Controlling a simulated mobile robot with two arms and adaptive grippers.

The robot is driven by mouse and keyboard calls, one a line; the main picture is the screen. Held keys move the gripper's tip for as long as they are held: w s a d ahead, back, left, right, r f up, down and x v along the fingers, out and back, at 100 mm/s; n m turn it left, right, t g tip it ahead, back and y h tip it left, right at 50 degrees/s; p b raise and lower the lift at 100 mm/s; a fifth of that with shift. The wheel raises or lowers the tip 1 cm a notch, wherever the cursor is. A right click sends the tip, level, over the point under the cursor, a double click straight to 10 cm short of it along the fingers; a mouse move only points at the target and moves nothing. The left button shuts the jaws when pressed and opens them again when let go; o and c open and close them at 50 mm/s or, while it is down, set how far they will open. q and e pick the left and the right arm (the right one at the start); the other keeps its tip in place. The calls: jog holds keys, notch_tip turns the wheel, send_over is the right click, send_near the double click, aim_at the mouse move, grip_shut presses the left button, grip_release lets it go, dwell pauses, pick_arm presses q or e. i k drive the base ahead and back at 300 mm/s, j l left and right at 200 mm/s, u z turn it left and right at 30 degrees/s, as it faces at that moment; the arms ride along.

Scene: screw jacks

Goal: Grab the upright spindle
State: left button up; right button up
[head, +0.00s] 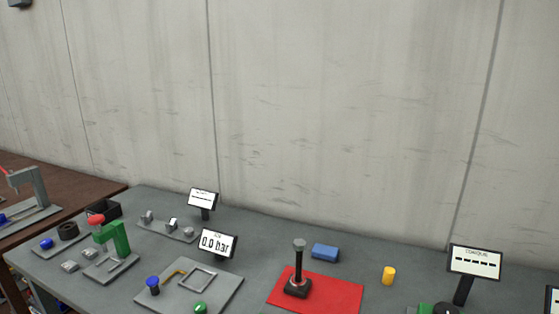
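An upright spindle (299,262) with a grey cap on a dark shaft stands in a black base (298,288). The base rests on a red mat (340,294) near the front of the grey table. The spindle looks upright. Neither of my grippers is in view, and nothing touches the spindle.
A blue block (325,252) and a yellow cylinder (389,275) stand behind and right of the mat. A green press (112,240) stands further left. A torque display (474,262) is at right.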

aim_at(302, 293)
jog(key=k+l, duration=0.2)
jog(key=l, duration=0.15)
jog(key=k+l, duration=0.15)
jog(key=l, duration=0.2)
jog(key=k+l, duration=0.2)
jog(key=l, duration=0.15)
jog(key=k+l+z, duration=0.1)
jog(key=l, duration=0.25)
jog(key=k+l, duration=0.25)
jog(key=l, duration=0.1)
